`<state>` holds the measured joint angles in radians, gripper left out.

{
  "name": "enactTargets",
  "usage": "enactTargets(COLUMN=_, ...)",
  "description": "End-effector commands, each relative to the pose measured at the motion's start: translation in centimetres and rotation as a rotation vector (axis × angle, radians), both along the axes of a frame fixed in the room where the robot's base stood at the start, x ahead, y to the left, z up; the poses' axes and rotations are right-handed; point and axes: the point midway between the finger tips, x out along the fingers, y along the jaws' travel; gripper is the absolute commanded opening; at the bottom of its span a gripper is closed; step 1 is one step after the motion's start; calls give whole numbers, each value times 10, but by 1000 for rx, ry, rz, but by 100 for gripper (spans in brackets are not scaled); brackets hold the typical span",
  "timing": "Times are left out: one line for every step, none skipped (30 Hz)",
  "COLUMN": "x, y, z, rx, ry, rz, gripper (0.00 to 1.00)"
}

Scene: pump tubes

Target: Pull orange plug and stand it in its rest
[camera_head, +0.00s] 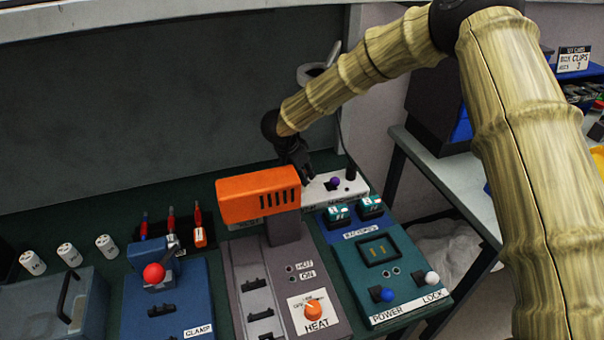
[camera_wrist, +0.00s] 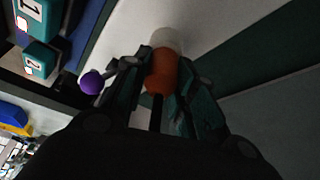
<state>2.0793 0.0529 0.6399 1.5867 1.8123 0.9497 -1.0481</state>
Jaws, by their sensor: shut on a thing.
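My gripper (camera_head: 303,174) reaches down behind the orange heater head, at the left part of a white panel (camera_head: 322,194). In the wrist view my gripper (camera_wrist: 160,82) is shut on the orange plug (camera_wrist: 160,72), with a finger on each side. A pale round part shows at the plug's far end, against a white surface. I cannot tell whether the plug is seated there or clear of it. The plug is hidden in the head view. A purple knob (camera_wrist: 92,82) is just left of the fingers; it also shows in the head view (camera_head: 336,182). I cannot make out the rest.
The orange heater head (camera_head: 258,194) stands close in front of my gripper. Teal blocks (camera_head: 370,206) sit right of it, above the POWER LOCK panel (camera_head: 410,286). A red-knobbed clamp (camera_head: 154,273) and a rack of screwdrivers (camera_head: 170,225) are to the left. A dark wall rises behind.

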Motion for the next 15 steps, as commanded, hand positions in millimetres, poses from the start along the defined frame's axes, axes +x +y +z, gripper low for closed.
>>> enactTargets(x=0, y=0, z=1, rx=0, ry=0, rz=0, gripper=0)
enactTargets(x=0, y=0, z=1, rx=0, ry=0, rz=0, gripper=0)
enactTargets(x=0, y=0, z=2, rx=0, ry=0, rz=0, gripper=0)
enactTargets(x=0, y=0, z=2, rx=0, ry=0, rz=0, gripper=0)
enactTargets(x=0, y=0, z=2, rx=0, ry=0, rz=0, gripper=0)
enactTargets(x=0, y=0, z=3, rx=0, ry=0, rz=0, gripper=0)
enactTargets(x=0, y=0, z=3, rx=0, ry=0, rz=0, gripper=0)
enactTargets(x=0, y=0, z=3, rx=0, ry=0, rz=0, gripper=0)
enactTargets(x=0, y=0, z=4, rx=0, ry=0, rz=0, gripper=0)
enactTargets(x=0, y=0, z=4, rx=0, ry=0, rz=0, gripper=0)
enactTargets(x=0, y=0, z=4, rx=0, ry=0, rz=0, gripper=0)
enactTargets(x=0, y=0, z=5, rx=0, ry=0, rz=-1, gripper=0)
enactTargets(x=0, y=0, z=5, rx=0, ry=0, rz=-1, gripper=0)
enactTargets(x=0, y=0, z=6, rx=0, ry=0, rz=-1, gripper=0)
enactTargets(x=0, y=0, z=6, rx=1, ry=-1, rz=-1, gripper=0)
